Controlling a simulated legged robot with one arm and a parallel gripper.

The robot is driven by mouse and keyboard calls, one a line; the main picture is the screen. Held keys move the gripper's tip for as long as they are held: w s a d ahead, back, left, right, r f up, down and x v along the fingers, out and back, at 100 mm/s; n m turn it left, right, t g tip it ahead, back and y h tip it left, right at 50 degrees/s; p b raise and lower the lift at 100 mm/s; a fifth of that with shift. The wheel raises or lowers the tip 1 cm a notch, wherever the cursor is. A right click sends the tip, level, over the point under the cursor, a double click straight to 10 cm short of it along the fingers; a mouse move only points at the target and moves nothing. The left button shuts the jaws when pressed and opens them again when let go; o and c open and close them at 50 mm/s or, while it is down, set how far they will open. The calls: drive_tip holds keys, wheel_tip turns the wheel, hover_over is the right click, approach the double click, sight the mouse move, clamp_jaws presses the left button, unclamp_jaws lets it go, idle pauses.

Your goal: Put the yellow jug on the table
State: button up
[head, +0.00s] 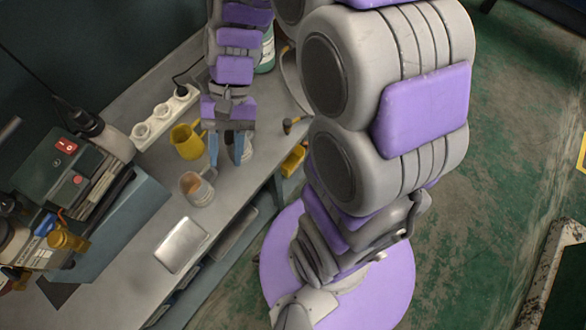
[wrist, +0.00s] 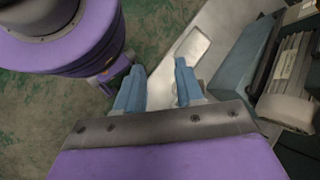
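The yellow jug (head: 187,143) stands upright on the grey table (head: 130,275) in the head view, in front of the white power strip. My gripper (head: 227,158) is just right of the jug, apart from it in the picture, with its blue fingers pointing down. In the wrist view the fingers (wrist: 158,90) are spread wide with nothing between them. The jug does not show in the wrist view.
An open can (head: 198,190) stands near the fingertips; another container (head: 247,148) is partly hidden behind them. A metal tray (head: 181,245) lies towards the front. A green machine (head: 75,175) stands at the left. A yellow object (head: 293,160) shows by the table's right edge.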

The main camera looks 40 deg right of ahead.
drive_tip(key=s+d+r+n+t+h, duration=0.1)
drive_tip(key=s+d+n+h, duration=0.1)
drive_tip(key=s, duration=0.4)
drive_tip(key=s+d+r+n+t+h, duration=0.1)
drive_tip(key=s+d+n+t+h, duration=0.1)
drive_tip(key=s+d, duration=0.3)
drive_tip(key=shift+s+d+h, duration=0.25)
drive_tip(key=shift+s+h, duration=0.4)
drive_tip(key=shift+h, duration=0.25)
drive_tip(key=shift+a, duration=0.15)
